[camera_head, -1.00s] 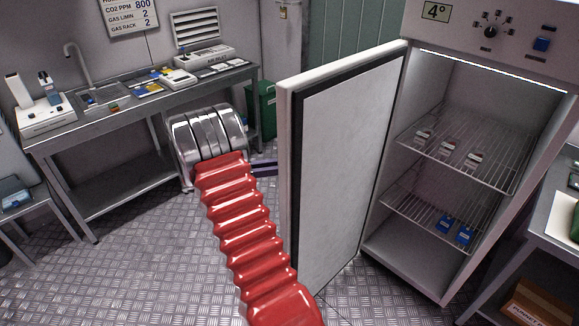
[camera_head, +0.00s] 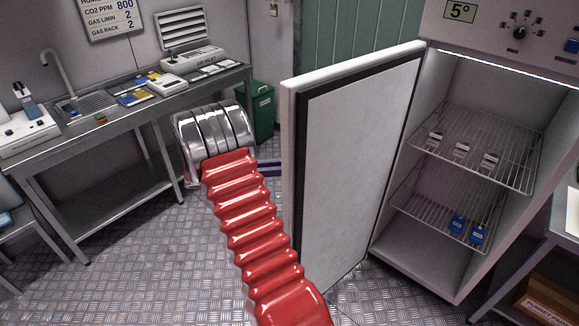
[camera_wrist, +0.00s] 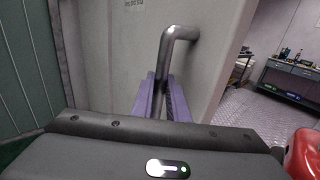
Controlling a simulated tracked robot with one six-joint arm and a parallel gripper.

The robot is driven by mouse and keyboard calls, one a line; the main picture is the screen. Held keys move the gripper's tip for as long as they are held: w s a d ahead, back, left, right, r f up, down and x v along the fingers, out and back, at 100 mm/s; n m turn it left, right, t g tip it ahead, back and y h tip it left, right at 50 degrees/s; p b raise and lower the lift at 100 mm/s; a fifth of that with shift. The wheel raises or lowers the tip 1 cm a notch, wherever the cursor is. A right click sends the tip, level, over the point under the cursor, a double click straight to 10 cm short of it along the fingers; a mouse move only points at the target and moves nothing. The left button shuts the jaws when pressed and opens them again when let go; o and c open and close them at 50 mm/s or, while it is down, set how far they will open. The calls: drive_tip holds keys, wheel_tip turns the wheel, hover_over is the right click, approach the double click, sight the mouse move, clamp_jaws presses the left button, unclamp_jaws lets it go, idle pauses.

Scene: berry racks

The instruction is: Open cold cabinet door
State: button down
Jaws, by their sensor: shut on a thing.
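The cold cabinet door (camera_head: 362,160) stands wide open in the head view, its pale inner panel facing the camera. The cold cabinet (camera_head: 440,272) is to its right, lit inside, with wire shelves and a display reading 5°. In the wrist view, my gripper (camera_wrist: 160,100) has its purple fingers closed around the lower part of the grey metal door handle (camera_wrist: 178,40), on the door's outer face. In the head view only a bit of my gripper (camera_head: 270,168) shows left of the door; the handle is hidden behind it.
Small white-labelled items (camera_head: 462,149) sit on the upper shelf and blue ones (camera_head: 458,224) on the lower. A steel bench (camera_head: 130,110) with a sink lines the left wall. A green bin (camera_head: 260,112) stands near the door. A table (camera_head: 563,222) is at right.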

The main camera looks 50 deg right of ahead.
drive_tip(key=shift+w+a, duration=0.15)
drive_tip(key=shift+w, duration=0.05)
idle(0.4)
drive_tip(key=c, duration=1.7)
unclamp_jaws()
drive_tip(key=shift+s+d, duration=0.1)
drive_tip(key=shift+d, duration=0.15)
drive_tip(key=v, duration=1.4)
drive_tip(key=shift+d, duration=0.2)
drive_tip(key=shift+m, duration=0.3)
